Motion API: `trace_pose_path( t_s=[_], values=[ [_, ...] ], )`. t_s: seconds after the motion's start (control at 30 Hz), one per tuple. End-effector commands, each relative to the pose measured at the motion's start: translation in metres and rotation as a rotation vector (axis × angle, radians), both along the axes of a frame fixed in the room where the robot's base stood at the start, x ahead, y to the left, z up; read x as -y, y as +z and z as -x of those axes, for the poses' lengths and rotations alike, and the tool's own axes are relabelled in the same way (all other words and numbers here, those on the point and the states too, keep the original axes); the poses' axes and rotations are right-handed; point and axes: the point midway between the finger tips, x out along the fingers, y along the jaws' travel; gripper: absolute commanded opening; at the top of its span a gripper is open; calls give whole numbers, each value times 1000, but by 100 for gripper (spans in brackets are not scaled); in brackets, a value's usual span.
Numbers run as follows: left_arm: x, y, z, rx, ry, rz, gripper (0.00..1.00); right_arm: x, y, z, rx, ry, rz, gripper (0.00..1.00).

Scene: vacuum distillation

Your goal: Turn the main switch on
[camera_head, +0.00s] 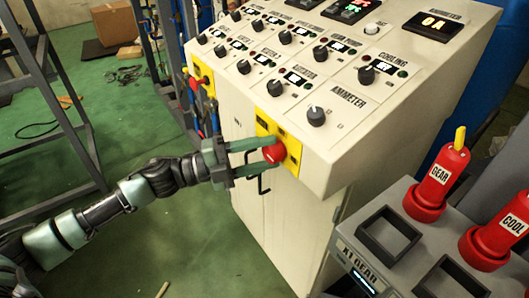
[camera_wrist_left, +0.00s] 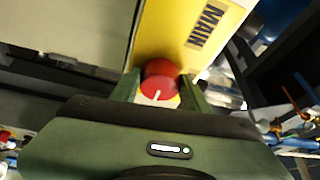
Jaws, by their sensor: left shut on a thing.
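The main switch is a red round knob (camera_head: 274,152) on a yellow plate (camera_head: 292,150) at the front of the cream control cabinet. In the left wrist view the red knob (camera_wrist_left: 160,80) has a white mark, and the yellow plate (camera_wrist_left: 188,35) reads "MAIN". My left gripper (camera_head: 262,153) reaches in from the left, with one green finger on each side of the knob. In the left wrist view the fingers (camera_wrist_left: 160,88) are shut on it. The fingertips' far ends are partly hidden by the knob. My right gripper is not in view.
The cabinet's sloped panel (camera_head: 335,88) carries several black knobs and small displays. Another red switch on a yellow plate (camera_head: 203,80) sits farther left. A grey unit at the lower right holds red bottles labelled GEAR (camera_head: 437,180) and COOL (camera_head: 500,232). Green floor (camera_head: 200,230) lies open below my arm.

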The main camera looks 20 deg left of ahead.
Motion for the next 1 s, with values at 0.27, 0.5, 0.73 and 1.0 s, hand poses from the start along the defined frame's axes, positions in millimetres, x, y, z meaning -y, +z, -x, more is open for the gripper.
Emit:
trace_pose_path(
  t_s=[0.27,0.5,0.73,1.0],
  values=[
    [0,-1,0,1,0,-2,67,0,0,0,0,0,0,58],
    [-4,-2,2,0,1,-1,67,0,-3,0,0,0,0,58],
    [-34,-10,19,-4,3,-4,67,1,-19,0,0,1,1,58],
    [-62,-11,36,-2,1,-3,67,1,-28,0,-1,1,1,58]
  ],
)
